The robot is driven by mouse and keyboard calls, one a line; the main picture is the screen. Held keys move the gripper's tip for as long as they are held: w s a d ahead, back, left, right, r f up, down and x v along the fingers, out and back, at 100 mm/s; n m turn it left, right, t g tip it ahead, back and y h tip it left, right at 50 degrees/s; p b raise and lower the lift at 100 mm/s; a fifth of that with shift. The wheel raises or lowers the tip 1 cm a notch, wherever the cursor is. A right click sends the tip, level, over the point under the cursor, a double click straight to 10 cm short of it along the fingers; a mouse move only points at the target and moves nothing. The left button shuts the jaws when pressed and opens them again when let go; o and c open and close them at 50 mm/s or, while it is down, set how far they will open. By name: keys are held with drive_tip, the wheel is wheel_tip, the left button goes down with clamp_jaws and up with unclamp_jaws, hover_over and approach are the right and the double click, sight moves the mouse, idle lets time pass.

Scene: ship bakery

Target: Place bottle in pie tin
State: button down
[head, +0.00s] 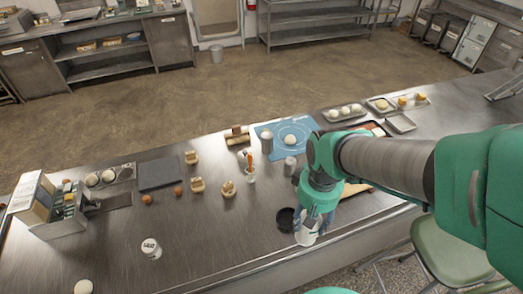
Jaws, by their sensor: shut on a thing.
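My gripper (306,222) is at the front edge of the steel counter in the head view. It is shut on a pale, whitish thing (305,239) that I take for the bottle; the fingers and wrist hide much of it. A small dark round dish (286,218), which may be the pie tin, sits on the counter just left of my gripper. The held thing is beside this dish in the picture, close to its right side. I cannot tell how high it is above the counter.
A white tub (151,248) stands front left. Bread pieces (228,189), eggs (147,199), a utensil cup (249,172) and a blue mat (273,129) lie further back. Trays (401,122) are back right. A green chair (447,253) stands front right.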

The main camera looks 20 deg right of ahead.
wheel_tip(320, 180, down, 14)
drive_tip(key=shift+w, duration=0.2)
idle(0.4)
drive_tip(key=w+d+f, duration=0.1)
drive_tip(key=w+d, duration=0.2)
drive_tip(key=w, duration=1.2)
drive_tip(key=shift+w+f+p, duration=0.2)
drive_tip(key=shift+w+p, duration=0.15)
drive_tip(key=shift+f, duration=1.75)
drive_tip(key=shift+f, duration=0.2)
drive_tip(key=c, duration=0.8)
unclamp_jaws()
